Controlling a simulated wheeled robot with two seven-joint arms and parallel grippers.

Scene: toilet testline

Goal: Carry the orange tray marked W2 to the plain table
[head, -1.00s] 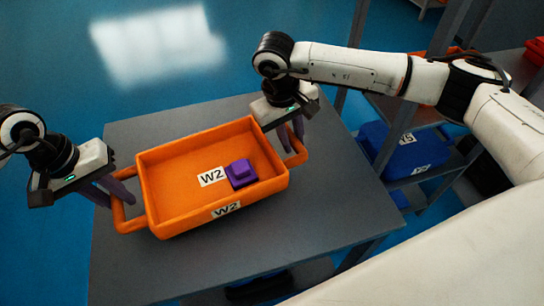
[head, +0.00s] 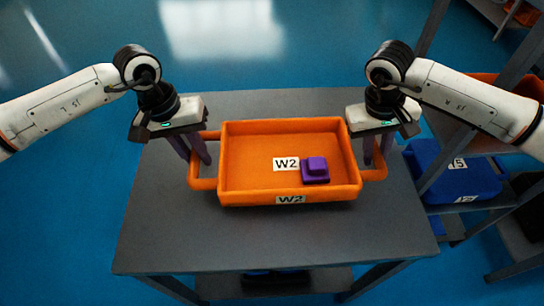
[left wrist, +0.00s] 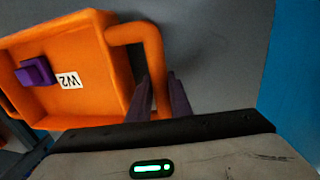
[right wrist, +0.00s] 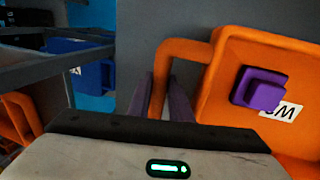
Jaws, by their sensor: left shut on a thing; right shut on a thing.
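The orange tray marked W2 (head: 240,180) is on or just above the grey table (head: 280,240); I cannot tell if it touches. A purple block (head: 315,170) lies inside it, beside the inner W2 label. My left gripper (head: 203,160) is shut on the tray's left handle, which also shows in the left wrist view (left wrist: 150,50). My right gripper (head: 376,152) is shut on the right handle, seen in the right wrist view (right wrist: 165,65). The tray looks level.
A shelf rack (head: 440,150) stands close at the right, holding a blue tray (head: 455,175) and orange trays (head: 500,95). The grey table has bare room in front of the tray. Open blue floor (head: 60,220) lies to the left.

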